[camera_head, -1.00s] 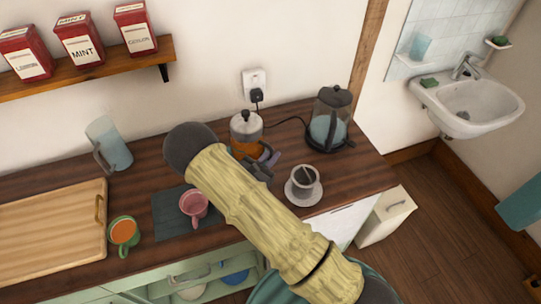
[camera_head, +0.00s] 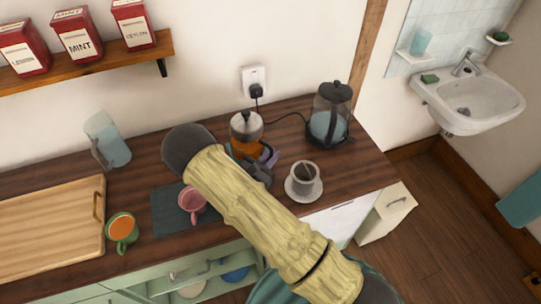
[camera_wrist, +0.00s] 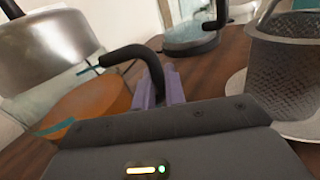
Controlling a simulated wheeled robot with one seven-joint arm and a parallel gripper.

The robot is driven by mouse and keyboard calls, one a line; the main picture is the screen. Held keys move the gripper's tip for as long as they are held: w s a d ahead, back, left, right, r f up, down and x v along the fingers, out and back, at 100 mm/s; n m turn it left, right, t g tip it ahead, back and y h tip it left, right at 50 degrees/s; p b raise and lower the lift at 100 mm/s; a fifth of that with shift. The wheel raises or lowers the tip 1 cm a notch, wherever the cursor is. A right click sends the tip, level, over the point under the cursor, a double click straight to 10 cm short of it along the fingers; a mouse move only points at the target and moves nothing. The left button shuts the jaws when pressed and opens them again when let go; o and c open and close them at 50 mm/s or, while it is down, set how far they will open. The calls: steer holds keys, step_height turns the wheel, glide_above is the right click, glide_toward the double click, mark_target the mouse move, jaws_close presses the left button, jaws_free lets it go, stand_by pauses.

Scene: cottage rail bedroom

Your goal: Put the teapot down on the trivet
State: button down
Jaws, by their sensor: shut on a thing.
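The teapot (camera_head: 246,142) is glass with orange tea and a silver lid, and stands out near the back of the wooden counter, below the wall socket. It also shows in the wrist view (camera_wrist: 85,108), close at the left. My gripper (camera_head: 268,157) is to its right, its purple fingers shut on the black handle (camera_wrist: 130,54). The pot looks upright; whether its base touches what is below cannot be told. A strip of blue shows at its lower left edge, possibly the trivet, mostly hidden by the pot and my arm.
A glass kettle (camera_head: 330,118) is behind right. A pink mug (camera_head: 191,200) is on a dark mat (camera_head: 170,222). An orange-green mug (camera_head: 121,230), cutting board (camera_head: 50,228) and glass jug (camera_head: 112,145) are left.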

stand_by(0.3)
steer(key=c, duration=1.4)
jaws_free()
steer(key=shift+o, duration=0.2)
steer(key=shift+f, duration=0.1)
steer(key=shift+s, duration=0.1)
steer(key=b+v, duration=0.2)
steer(key=v, duration=1)
steer(key=shift+b, duration=0.3)
